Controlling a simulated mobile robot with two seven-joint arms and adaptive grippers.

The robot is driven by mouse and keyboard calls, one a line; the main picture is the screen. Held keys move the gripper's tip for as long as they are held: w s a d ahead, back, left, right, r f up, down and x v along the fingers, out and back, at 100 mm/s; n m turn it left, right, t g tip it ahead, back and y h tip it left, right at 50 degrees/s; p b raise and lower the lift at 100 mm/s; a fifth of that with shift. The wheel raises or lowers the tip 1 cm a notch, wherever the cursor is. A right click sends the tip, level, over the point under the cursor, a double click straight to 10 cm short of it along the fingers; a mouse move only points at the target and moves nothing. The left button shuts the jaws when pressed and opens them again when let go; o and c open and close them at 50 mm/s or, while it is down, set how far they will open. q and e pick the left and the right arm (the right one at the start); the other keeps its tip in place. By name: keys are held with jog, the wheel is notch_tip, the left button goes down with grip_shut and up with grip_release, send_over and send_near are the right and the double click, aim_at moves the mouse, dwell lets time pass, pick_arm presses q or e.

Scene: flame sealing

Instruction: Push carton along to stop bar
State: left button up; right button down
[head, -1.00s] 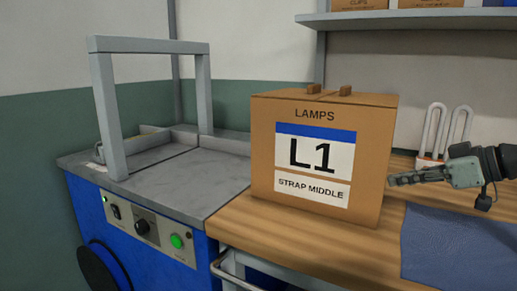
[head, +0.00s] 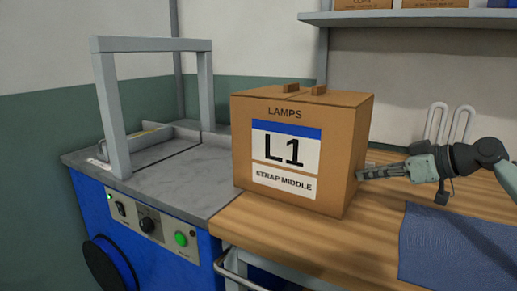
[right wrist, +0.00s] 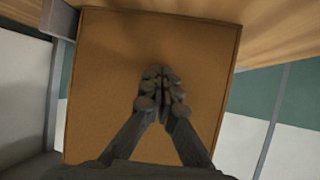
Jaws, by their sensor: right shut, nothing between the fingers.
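The brown carton (head: 340,150), labelled LAMPS, L1 and STRAP MIDDLE, stands upright at the left end of the wooden bench, its left side by the grey machine top (head: 190,192). My right gripper (head: 362,174) is shut with nothing in it, its fingertips at the carton's right side. In the right wrist view the shut fingers (right wrist: 160,85) point at the carton's plain face (right wrist: 105,60); contact looks likely there. A low grey bar (head: 187,127) runs along the back of the machine top; I cannot tell if it is the stop bar. My left gripper is not in view.
A grey arch (head: 150,45) stands over the blue machine (head: 150,230), left of the carton. The machine top between them is clear. A blue mat (head: 455,245) lies on the bench (head: 290,235) at right. White loops (head: 448,125) stand behind my right gripper.

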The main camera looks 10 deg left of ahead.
jog(key=shift+w+a, duration=0.2)
jog(key=shift+a, duration=0.45)
jog(key=shift+w+a, duration=1.05)
jog(key=shift+a, duration=2.15)
jog(key=shift+w+a, duration=1.05)
jog(key=shift+a, duration=2.15)
jog(key=shift+w+a, duration=1.05)
jog(key=shift+a, duration=2.15)
jog(key=shift+s+d, duration=0.25)
jog(key=shift+d, duration=0.75)
jog(key=shift+s+d, duration=0.3)
jog(key=shift+d, duration=0.65)
jog(key=shift+s+d, duration=0.25)
jog(key=shift+d, duration=0.75)
